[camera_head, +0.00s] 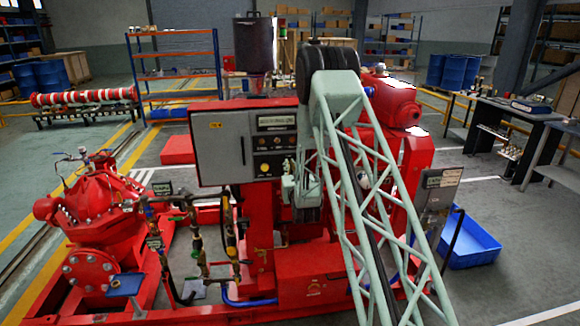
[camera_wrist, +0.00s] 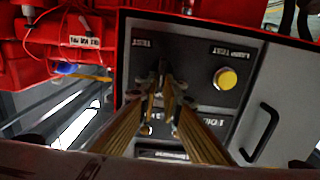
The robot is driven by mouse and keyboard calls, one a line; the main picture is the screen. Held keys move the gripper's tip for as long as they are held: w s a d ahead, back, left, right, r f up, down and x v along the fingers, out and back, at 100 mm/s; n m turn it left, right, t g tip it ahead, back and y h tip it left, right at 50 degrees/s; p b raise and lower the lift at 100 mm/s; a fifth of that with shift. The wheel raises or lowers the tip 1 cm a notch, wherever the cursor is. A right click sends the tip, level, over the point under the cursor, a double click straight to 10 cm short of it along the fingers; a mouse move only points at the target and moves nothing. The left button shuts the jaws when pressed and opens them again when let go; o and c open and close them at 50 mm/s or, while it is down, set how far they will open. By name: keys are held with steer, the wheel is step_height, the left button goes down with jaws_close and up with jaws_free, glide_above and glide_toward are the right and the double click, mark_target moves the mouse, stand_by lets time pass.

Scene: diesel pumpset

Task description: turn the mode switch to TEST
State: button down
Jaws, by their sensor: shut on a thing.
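The mode switch sits on the dark control plate (camera_wrist: 203,52) of the grey control box (camera_head: 222,150). In the wrist view my gripper (camera_wrist: 161,88) is at this plate, with its two brass-coloured fingers closed in on the switch. The fingertips cover the switch, so its knob and pointer direction cannot be read. A label reading TEST (camera_wrist: 142,42) appears just beyond the fingertips. In the head view my arm stands in front of the box's right side, and the fingertips cannot be made out.
A yellow lamp-test button (camera_wrist: 225,78) is beside the fingers. A black door handle (camera_wrist: 262,132) is further right. The red pump (camera_head: 95,205) and its piping stand left of the box. A blue crate (camera_head: 470,240) lies on the floor at right.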

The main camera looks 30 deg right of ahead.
steer(key=shift+d+f+m+b, duration=0.1)
steer(key=shift+m+b, duration=0.7)
steer(key=shift+b, duration=0.7)
steer(key=shift+s+d+f+m+b, duration=0.1)
steer(key=shift+d+f+m+b, duration=0.15)
steer(key=shift+m+b, duration=2.35)
steer(key=shift+s+d+f+m+b, duration=0.1)
steer(key=shift+d+f+m+b, duration=0.2)
steer(key=shift+m+b, duration=2.3)
steer(key=shift+s+d+f+m+b, duration=0.1)
steer(key=shift+d+f+m+b, duration=0.15)
steer(key=shift+m+b, duration=2.35)
steer(key=shift+m+p, duration=0.3)
steer(key=shift+m, duration=0.2)
steer(key=c, duration=2.9)
jaws_free()
steer(key=shift+o, duration=0.4)
steer(key=shift+s+f, duration=0.1)
